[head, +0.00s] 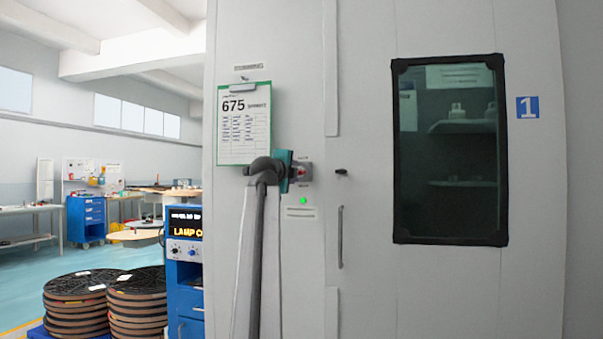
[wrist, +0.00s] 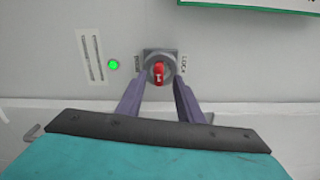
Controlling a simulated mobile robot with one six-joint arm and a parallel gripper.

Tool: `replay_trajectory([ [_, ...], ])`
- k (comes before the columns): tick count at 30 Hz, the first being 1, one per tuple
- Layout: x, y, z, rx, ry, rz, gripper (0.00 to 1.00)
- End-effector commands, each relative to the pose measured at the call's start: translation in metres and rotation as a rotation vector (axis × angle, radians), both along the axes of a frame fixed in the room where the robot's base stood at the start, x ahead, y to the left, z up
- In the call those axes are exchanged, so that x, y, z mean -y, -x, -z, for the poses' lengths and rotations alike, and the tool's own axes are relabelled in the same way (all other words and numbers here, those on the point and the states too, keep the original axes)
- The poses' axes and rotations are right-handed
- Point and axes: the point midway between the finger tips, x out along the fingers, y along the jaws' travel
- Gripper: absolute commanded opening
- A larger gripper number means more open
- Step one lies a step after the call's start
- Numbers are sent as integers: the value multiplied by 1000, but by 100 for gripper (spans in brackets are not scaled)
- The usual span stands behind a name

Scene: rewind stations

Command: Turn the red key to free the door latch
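The red key (wrist: 158,73) sits on a round grey switch on a square plate. In the wrist view its handle stands about upright, between two small labels; the right one seems to read LOCK. The key also shows as a small red spot in the head view (head: 301,173). My gripper (wrist: 159,86) is open, its two purple fingers apart on either side of the switch, with gaps between them and the red handle. Whether the fingertips reach level with the key is hard to tell. In the head view my gripper (head: 295,171) is right at the switch. The door (head: 365,290) looks shut.
A green light (head: 303,200) glows below the switch. A clipboard sheet (head: 244,130) hangs above left. A black knob (head: 341,172) and door handle (head: 340,237) are to the right. Stacked reels (head: 137,300) and a blue cabinet (head: 190,300) stand at left.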

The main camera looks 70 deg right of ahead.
Motion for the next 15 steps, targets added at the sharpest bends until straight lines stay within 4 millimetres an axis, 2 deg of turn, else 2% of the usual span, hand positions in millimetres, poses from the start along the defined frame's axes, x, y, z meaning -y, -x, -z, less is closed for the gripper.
replay_trajectory([
  [15, -60, 2, 0, 1, 0, -1, 33],
])
